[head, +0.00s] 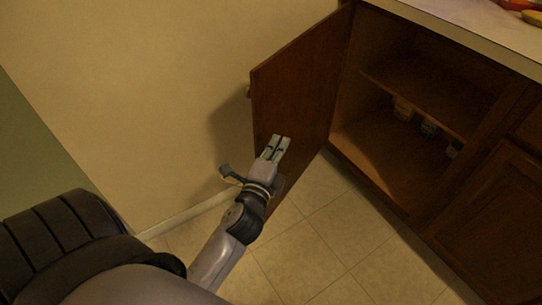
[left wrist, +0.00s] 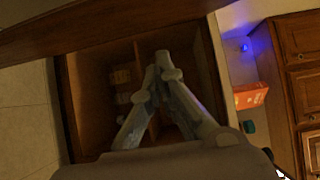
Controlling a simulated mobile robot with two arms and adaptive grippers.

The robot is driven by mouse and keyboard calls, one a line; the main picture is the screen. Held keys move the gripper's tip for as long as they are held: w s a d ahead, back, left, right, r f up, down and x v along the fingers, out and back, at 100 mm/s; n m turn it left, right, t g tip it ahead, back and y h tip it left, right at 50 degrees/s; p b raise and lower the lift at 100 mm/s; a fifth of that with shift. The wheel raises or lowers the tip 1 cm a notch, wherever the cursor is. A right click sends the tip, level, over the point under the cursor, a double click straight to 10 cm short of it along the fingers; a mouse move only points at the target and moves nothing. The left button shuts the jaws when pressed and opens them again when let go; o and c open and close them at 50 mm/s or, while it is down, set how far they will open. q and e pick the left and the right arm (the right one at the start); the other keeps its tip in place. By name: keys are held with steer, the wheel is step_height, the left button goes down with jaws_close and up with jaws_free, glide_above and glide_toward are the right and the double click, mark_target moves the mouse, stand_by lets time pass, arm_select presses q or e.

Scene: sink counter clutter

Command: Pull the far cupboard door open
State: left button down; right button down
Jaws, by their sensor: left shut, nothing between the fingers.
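The far cupboard door (head: 298,88) is brown wood and stands swung wide open, near the wall in the head view. Its small knob (head: 248,91) shows at the outer edge. My left gripper (head: 276,142) is shut and empty, in front of the door's inner face; I cannot tell whether it touches the door. In the left wrist view the shut fingers (left wrist: 163,62) point toward the open cupboard (left wrist: 95,75), and a brown wooden panel, likely the door (left wrist: 70,30), crosses the top. My right gripper is not in view.
The open cupboard interior (head: 385,125) has a shelf and a few small jars (head: 428,127). The counter (head: 480,25) runs above it, with a shut door (head: 490,220) to the right. A beige wall (head: 150,90) is behind the open door. The tiled floor (head: 320,240) is clear.

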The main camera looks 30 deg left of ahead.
arm_select(q)
steer(key=shift+w+a, duration=0.2)
steer(key=shift+a, duration=0.5)
steer(key=shift+w+a, duration=0.2)
steer(key=shift+a, duration=0.55)
steer(key=shift+w+a, duration=0.2)
steer(key=shift+a, duration=0.5)
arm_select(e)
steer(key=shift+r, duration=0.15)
